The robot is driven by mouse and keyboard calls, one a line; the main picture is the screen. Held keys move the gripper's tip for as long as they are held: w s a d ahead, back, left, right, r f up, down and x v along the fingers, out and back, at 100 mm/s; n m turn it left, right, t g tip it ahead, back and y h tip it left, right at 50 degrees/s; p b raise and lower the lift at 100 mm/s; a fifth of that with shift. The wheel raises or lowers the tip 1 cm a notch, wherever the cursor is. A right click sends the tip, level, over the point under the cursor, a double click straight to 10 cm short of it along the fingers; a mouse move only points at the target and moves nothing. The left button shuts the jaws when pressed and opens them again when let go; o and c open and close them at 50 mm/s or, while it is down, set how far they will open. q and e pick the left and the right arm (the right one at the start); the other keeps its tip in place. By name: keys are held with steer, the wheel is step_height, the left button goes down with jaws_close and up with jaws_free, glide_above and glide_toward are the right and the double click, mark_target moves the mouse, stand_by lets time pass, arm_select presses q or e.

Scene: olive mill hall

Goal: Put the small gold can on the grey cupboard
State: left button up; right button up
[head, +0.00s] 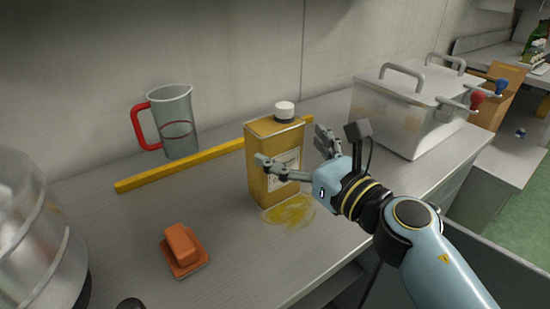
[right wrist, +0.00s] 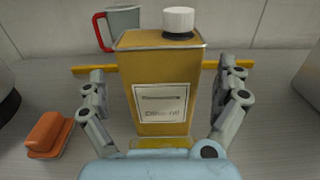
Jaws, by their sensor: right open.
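The small gold can (head: 268,140), with a white cap and a pale label, stands upright on the grey metal worktop (head: 225,215). My right gripper (head: 292,148) is open, with one finger on each side of the can. In the right wrist view, the can (right wrist: 158,65) is between the spread fingers, with gaps at both sides. I cannot tell for sure which unit is the grey cupboard; a lower grey unit (head: 505,160) stands at the far right. My left gripper is not in view.
A yellow oil patch (head: 290,211) lies before the can. A yellow bar (head: 180,172) and a red-handled jug (head: 176,122) are behind it. An orange block on a dish (head: 182,250) is front left. A lidded metal box (head: 400,110) stands right.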

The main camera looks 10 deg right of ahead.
mark_target(285, 140)
steer(key=x, duration=0.4)
steer(key=shift+r, duration=0.1)
steer(key=c, duration=1.3)
steer(key=shift+r, duration=0.15)
steer(key=shift+c, duration=0.2)
